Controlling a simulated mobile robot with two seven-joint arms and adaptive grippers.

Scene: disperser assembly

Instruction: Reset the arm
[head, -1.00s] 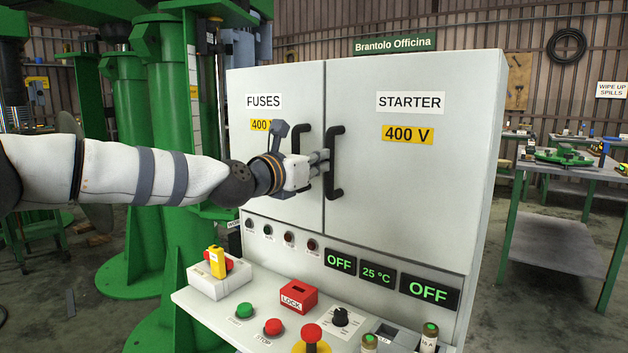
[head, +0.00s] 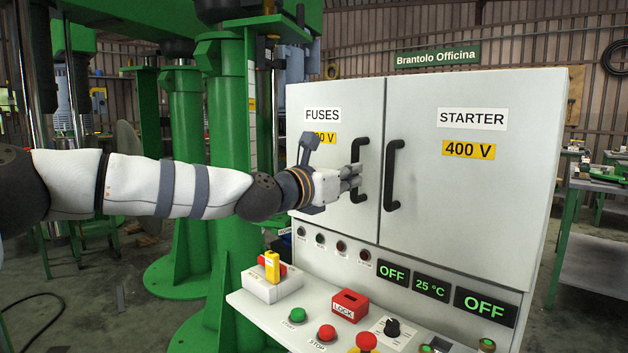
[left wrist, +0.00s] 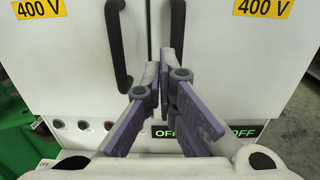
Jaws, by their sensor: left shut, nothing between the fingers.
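My left gripper (head: 354,177) is shut and empty in front of the grey cabinet, its fingertips overlapping the left door's handle in the head view. In the left wrist view its fingers (left wrist: 160,80) come together between the two black handles, apart from the left handle (left wrist: 118,50). The FUSES door (head: 335,205) and the STARTER door (head: 460,195) both look closed. The STARTER door's handle (head: 392,175) stands clear to the right of the gripper. My right gripper is not in view.
Below the doors a control shelf holds a red LOCK block (head: 350,305), a green button (head: 298,315), a red STOP button (head: 327,333) and a yellow-red switch box (head: 272,275). Green machine columns (head: 185,170) stand behind my left arm. A workbench (head: 600,190) is at right.

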